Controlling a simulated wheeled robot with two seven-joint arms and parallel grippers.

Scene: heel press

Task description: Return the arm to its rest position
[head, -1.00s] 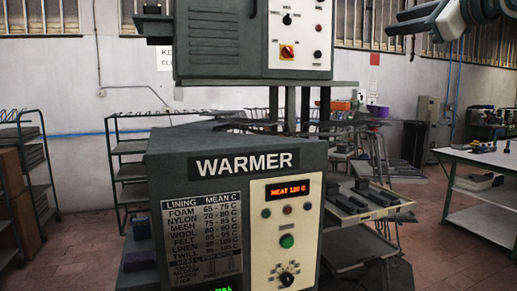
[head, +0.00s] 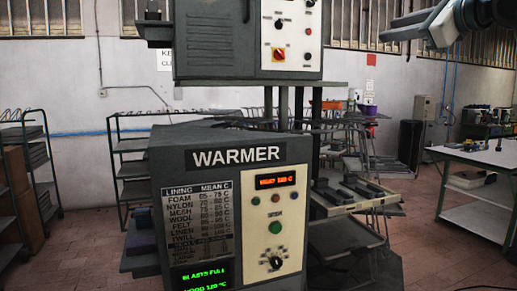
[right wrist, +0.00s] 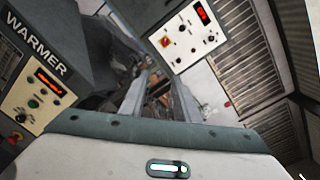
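My right arm (head: 480,14) comes in from the upper right of the head view, raised well above the white table. Its gripper (head: 387,36) points left, apart from the machine and holding nothing that I can see. It is too small and edge-on to tell whether it is open or shut. My left gripper is not in view. The grey warmer (head: 165,160) stands in the middle of the head view. Its red display (head: 276,181) is lit; it also shows at the left of the right wrist view (right wrist: 49,82).
A second grey machine housing (head: 218,50) with a white control panel (head: 292,35) stands above and behind the warmer. A tray (head: 385,201) with dark blocks is at the warmer's right. A white table (head: 470,158) stands at right, with open floor (head: 435,235) before it.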

